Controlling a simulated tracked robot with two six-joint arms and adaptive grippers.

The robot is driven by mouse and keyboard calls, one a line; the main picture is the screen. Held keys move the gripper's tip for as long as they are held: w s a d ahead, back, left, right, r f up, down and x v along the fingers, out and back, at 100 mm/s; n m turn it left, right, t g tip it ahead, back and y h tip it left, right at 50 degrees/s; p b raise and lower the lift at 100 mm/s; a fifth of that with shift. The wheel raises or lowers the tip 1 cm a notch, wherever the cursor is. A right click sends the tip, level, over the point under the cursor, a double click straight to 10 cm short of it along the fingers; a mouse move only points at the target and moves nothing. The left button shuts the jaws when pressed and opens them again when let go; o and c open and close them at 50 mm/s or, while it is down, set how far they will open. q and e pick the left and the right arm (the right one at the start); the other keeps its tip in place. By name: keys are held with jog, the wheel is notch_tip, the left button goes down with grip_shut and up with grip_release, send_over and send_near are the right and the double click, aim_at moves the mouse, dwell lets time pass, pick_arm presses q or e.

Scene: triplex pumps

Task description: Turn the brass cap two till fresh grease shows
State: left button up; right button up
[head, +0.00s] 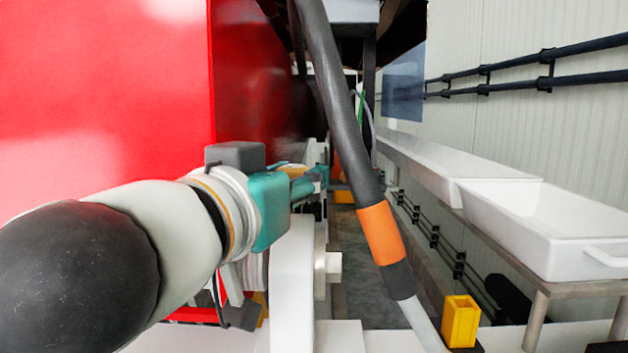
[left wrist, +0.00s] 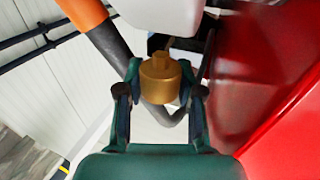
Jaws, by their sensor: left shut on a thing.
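A brass cap (left wrist: 160,80) sits between the fingertips of my left gripper (left wrist: 161,85) in the left wrist view. The fingers touch it on both sides and are shut on it. A narrower brass part stands out on the cap's far side. In the head view my left gripper (head: 318,178) reaches forward beside the red panel, and its fingertips are small and partly hidden there. I cannot make out the cap clearly in the head view. No grease can be made out. My right gripper is not in view.
A red panel (head: 105,90) fills the left side. A dark hose with an orange band (head: 380,232) crosses the middle. White trays (head: 545,225) stand on a rack at the right, below black rails (head: 540,70). A yellow box (head: 460,322) is low in front.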

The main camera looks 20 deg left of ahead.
aim_at(295, 166)
pick_arm(q)
jog(key=o, duration=1.2)
jog(key=shift+w+f, duration=0.1)
jog(key=shift+w, duration=0.1)
jog(key=shift+c, duration=0.2)
jog(key=shift+s, duration=0.1)
jog(key=shift+r, duration=0.5)
notch_tip(295, 166, up, 9)
jog(key=shift+f, duration=0.1)
